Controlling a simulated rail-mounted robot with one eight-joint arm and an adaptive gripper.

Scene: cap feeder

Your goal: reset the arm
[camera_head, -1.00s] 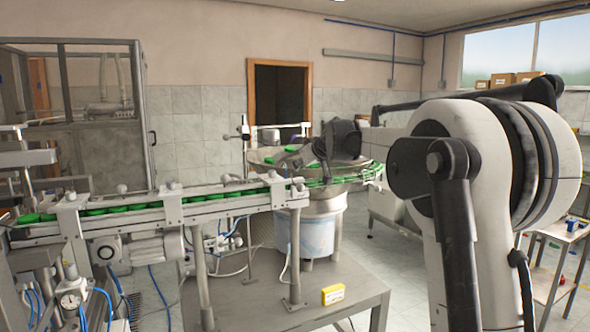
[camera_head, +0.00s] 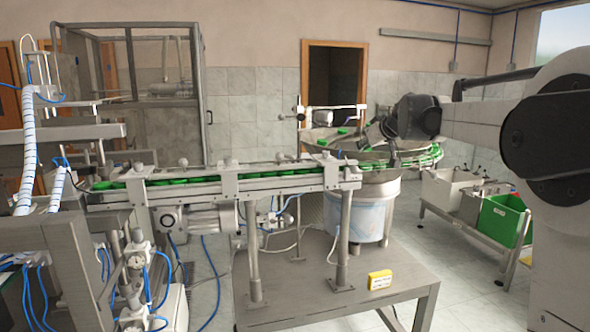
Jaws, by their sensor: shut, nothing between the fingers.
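My arm (camera_head: 565,140) reaches in from the right edge, with its forearm roughly level. Its dark wrist (camera_head: 415,117) is in front of the round bowl feeder (camera_head: 365,190), in line with the bowl's rim. My gripper (camera_head: 388,150) is small and dark against the bowl. It looks shut, with nothing seen in it. Green caps (camera_head: 343,131) lie in the bowl, and more green caps (camera_head: 215,179) sit in a row on the conveyor (camera_head: 262,187). Whether the gripper touches the bowl cannot be told.
A metal table (camera_head: 330,285) carries a small yellow box (camera_head: 380,280). A white bin (camera_head: 445,190) and a green bin (camera_head: 505,220) stand on a low rack at right. Machinery with blue hoses (camera_head: 150,290) fills the left. Tiled floor shows between table and rack.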

